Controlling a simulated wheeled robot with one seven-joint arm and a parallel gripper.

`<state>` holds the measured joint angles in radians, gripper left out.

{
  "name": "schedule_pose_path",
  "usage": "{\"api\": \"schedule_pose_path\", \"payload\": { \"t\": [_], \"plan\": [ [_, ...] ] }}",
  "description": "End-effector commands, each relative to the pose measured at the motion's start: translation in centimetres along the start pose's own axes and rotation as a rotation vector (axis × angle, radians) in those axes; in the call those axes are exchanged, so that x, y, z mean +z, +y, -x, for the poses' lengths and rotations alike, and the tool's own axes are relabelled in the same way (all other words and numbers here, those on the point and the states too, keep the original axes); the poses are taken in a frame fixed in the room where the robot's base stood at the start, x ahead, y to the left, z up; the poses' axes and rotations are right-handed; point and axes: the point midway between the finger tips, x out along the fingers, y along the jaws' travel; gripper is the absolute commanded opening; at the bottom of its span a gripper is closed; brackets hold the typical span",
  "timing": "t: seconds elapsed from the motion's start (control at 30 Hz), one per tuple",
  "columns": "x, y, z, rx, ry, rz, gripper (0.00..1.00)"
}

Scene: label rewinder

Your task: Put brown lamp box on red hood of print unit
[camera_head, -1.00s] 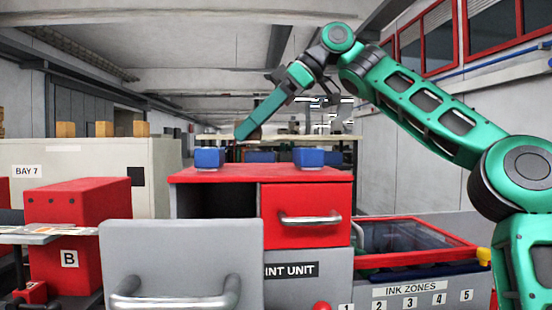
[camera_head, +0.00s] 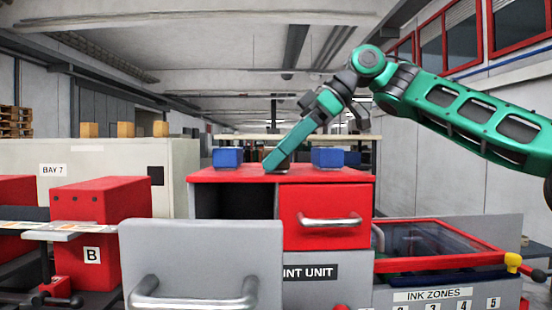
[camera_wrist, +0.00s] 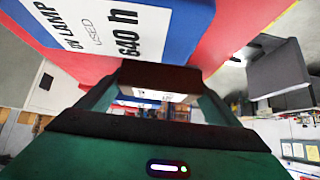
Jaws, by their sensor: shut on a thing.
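My gripper (camera_head: 273,163) is low over the red hood (camera_head: 228,175) of the print unit, between two blue boxes. In the wrist view the fingers are shut on the dark brown lamp box (camera_wrist: 160,76), whose white label is partly seen. In the head view the brown box is hidden or too small to make out. I cannot tell whether it touches the hood. The left blue box (camera_head: 228,158) and right blue box (camera_head: 327,157) stand on the hood. A blue box labelled UV LAMP, USED, 640 h (camera_wrist: 185,15) is close to the gripper in the wrist view.
Below the hood are a dark open bay (camera_head: 232,203) and a red drawer (camera_head: 322,216) with a metal handle. A grey panel with a handle (camera_head: 200,255) stands in front. An ink zones unit (camera_head: 440,265) is at the right.

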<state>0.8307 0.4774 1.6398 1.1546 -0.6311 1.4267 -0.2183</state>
Motion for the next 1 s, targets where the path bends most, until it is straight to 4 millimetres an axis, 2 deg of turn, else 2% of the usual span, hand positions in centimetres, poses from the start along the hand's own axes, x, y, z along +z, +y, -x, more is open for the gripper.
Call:
{"api": "schedule_pose_path", "payload": {
  "t": [0.2,0.23,0.27,0.67,0.77,1.0],
  "plan": [
    [0.4,0.0,-0.4,0.001,-0.001,-0.001,0.5],
    [0.4,0.0,-0.4,0.0,-0.002,-0.001,0.93],
    [0.5,0.0,-0.4,-0.001,-0.003,-0.001,1.0],
    [0.0,-0.2,0.0,-0.006,-0.008,0.005,1.0],
    [0.0,-0.1,1.6,-0.003,-0.004,0.004,1.0],
    [-0.1,0.0,6.7,-0.001,0.002,0.003,1.0]
  ]
}}
